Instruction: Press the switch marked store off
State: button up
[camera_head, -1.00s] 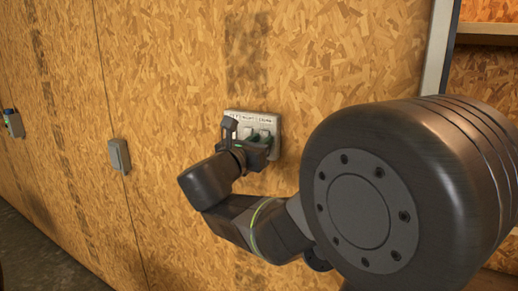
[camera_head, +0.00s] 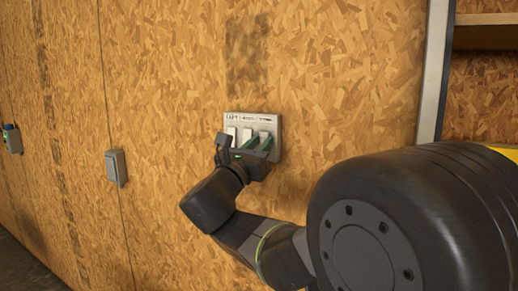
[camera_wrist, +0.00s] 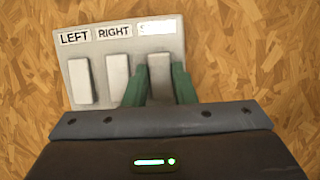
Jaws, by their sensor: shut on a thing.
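A pale switch panel (camera_head: 270,120) is fixed to the wooden wall, with three white rockers in a row. In the wrist view the left rocker (camera_wrist: 80,79) is labelled LEFT and the middle rocker (camera_wrist: 117,72) RIGHT. The label above the right rocker (camera_wrist: 159,74) is washed out by glare and I cannot read it. My gripper (camera_wrist: 158,84) has green fingers, one on each side of the right rocker, shut on it. It also shows at the panel's lower right in the head view (camera_head: 258,143). The fingers hide the rocker's sides. I cannot tell which way it is tipped.
A grey wall box (camera_head: 116,167) is on the wall left of the panel. Another small fitting (camera_head: 12,138) is at the far left. A pale upright edge (camera_head: 432,75) and a shelf opening (camera_head: 488,80) are at the right. The wall around the panel is clear.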

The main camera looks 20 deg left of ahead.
jog(key=o, duration=0.7)
jog(key=b+v, duration=0.1)
jog(key=v, duration=1.3)
jog(key=shift+w, duration=0.1)
jog(key=p+x, duration=0.1)
jog(key=x, duration=1.2)
jog(key=shift+w+r, duration=0.15)
jog(key=shift+w, duration=0.2)
